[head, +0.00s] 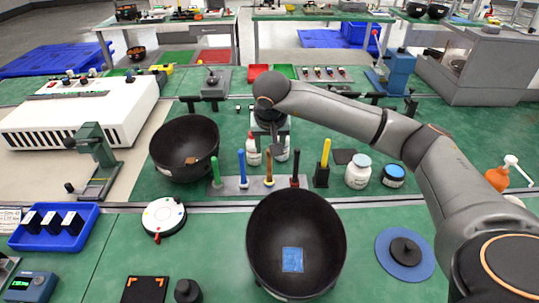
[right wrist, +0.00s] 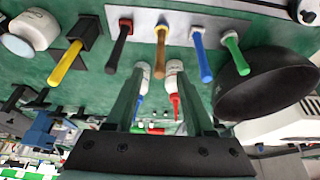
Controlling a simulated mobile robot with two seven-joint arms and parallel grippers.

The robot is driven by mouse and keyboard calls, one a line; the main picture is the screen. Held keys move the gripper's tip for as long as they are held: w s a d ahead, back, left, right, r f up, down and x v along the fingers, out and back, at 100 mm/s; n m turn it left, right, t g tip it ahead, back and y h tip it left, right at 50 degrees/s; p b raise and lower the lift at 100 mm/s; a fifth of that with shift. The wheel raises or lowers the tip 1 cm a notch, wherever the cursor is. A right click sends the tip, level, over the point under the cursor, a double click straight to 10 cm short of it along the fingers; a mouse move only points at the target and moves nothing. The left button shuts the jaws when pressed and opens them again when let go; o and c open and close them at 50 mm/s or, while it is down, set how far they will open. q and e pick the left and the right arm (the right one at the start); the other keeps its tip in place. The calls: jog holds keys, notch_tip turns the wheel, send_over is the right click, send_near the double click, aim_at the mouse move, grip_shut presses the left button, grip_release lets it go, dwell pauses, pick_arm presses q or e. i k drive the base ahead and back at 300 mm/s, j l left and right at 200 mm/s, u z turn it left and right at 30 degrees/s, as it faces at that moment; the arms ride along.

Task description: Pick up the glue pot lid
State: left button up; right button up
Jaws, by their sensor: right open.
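My right gripper (head: 268,146) reaches in from the right over the middle of the green bench, near two small white bottles (head: 253,152). In the right wrist view its two fingers (right wrist: 165,110) are apart, with nothing held between them. The bottles, one blue-tipped and one red-tipped (right wrist: 174,88), show beyond the gap. I cannot tell which of these is the glue pot. The white jar also shows in the right wrist view (right wrist: 38,30). My left gripper is not visible.
A rack with several coloured-handled tools (head: 236,184) lies before the gripper. Black bowls stand at left (head: 184,140) and front (head: 296,215). A yellow-handled tool stands in a black holder (head: 322,176). A blue disc with a black knob (head: 389,265) lies front right.

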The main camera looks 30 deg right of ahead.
aim_at(406, 253)
jog(key=k+j, duration=0.75)
jog(key=k, duration=0.1)
